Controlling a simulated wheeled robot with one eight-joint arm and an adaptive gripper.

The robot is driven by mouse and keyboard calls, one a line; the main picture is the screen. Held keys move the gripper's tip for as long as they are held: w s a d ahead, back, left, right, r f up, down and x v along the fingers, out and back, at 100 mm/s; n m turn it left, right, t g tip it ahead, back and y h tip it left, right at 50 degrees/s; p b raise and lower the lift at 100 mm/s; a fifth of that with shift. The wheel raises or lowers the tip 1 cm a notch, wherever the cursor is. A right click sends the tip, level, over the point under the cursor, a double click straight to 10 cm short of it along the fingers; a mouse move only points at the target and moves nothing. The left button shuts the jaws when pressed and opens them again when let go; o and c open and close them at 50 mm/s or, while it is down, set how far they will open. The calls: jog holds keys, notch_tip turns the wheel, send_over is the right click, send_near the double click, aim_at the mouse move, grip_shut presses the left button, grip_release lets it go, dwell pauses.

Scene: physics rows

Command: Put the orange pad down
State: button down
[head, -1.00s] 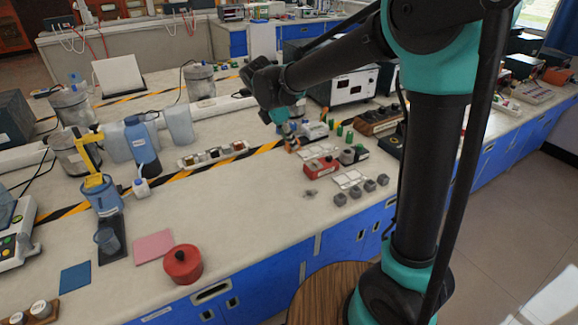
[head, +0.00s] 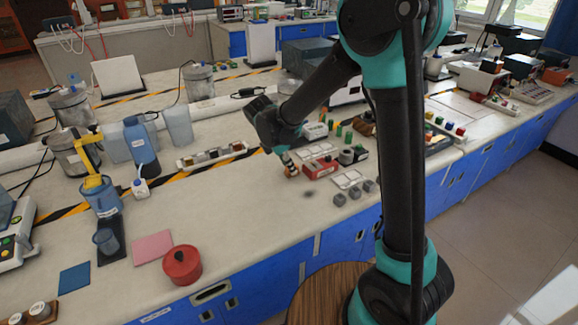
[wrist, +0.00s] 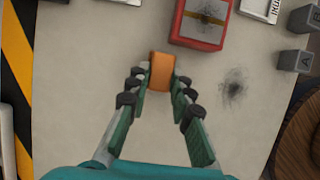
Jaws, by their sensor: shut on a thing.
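In the wrist view the orange pad (wrist: 161,71) is a small rounded block between the fingertips of my gripper (wrist: 158,82). The fingers are shut on its two sides, and the pad points away from the palm. In the head view my gripper (head: 288,166) is over the bench, left of the red box, and the orange pad (head: 292,171) shows small at its tip. I cannot tell whether the pad touches the bench top.
A red box (wrist: 200,24) stands close to the pad's upper right. A dark smudge (wrist: 234,88) marks the bench to the right. Grey lettered blocks (head: 354,192) and a white card (head: 346,179) lie beyond. Bare bench (head: 225,210) lies to the left.

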jog(key=shift+f, duration=0.1)
jog(key=c, duration=1.3)
grip_release()
jog(key=shift+c, duration=0.2)
jog(key=v, duration=1.2)
